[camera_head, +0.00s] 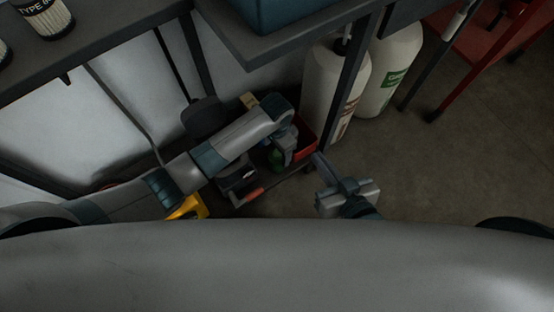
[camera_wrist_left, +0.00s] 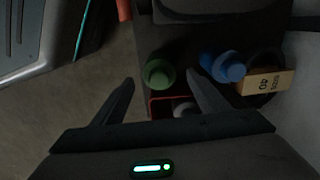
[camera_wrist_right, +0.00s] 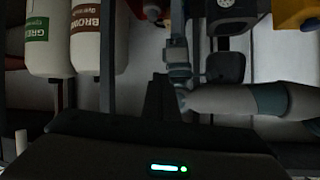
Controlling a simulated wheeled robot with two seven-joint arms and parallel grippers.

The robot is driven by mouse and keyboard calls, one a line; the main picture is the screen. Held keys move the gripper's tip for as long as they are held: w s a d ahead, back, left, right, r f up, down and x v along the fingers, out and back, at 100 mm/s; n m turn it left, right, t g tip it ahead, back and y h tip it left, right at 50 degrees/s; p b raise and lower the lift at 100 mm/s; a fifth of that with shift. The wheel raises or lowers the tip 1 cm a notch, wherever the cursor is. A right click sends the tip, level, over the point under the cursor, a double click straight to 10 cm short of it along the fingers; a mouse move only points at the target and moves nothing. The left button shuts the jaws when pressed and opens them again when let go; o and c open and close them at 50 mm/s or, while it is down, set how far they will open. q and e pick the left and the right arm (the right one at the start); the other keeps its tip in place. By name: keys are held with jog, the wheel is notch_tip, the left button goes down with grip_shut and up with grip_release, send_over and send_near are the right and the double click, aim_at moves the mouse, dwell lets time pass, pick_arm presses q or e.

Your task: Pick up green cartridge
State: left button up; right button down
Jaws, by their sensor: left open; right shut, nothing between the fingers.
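The green cartridge (camera_wrist_left: 158,74) is seen from above in the left wrist view, between my left gripper's two fingertips in the picture and beyond them. The left gripper (camera_wrist_left: 161,78) is open, and its fingers do not appear to touch the cartridge. In the head view the green cartridge (camera_head: 276,159) shows partly below the left gripper (camera_head: 284,148), on a dark low shelf. My right gripper (camera_head: 326,172) is to the right of the shelf, away from the cartridge. In the right wrist view its fingers (camera_wrist_right: 160,82) are shut and empty.
A red bin (camera_head: 304,142) is close by. Gas cylinders (camera_head: 386,75) stand behind a shelf post. A yellow item (camera_head: 188,208) sits left.

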aim_at(277, 160)
pick_arm(q)
jog(key=shift+f, duration=0.5)
notch_tip(277, 160, down, 4)
jog(key=shift+d+r+b, duration=0.1)
jog(key=shift+r+b, duration=0.15)
jog(key=shift+b, duration=0.65)
jog(key=shift+f, duration=0.3)
pick_arm(e)
notch_tip(277, 160, up, 7)
jog(key=w+a+t+y, duration=0.1)
jog(key=a+t, duration=0.1)
jog(key=t, duration=0.2)
jog(key=shift+w, duration=0.35)
jog(key=shift+f, duration=0.1)
pick_arm(q)
jog(key=c, duration=1.3)
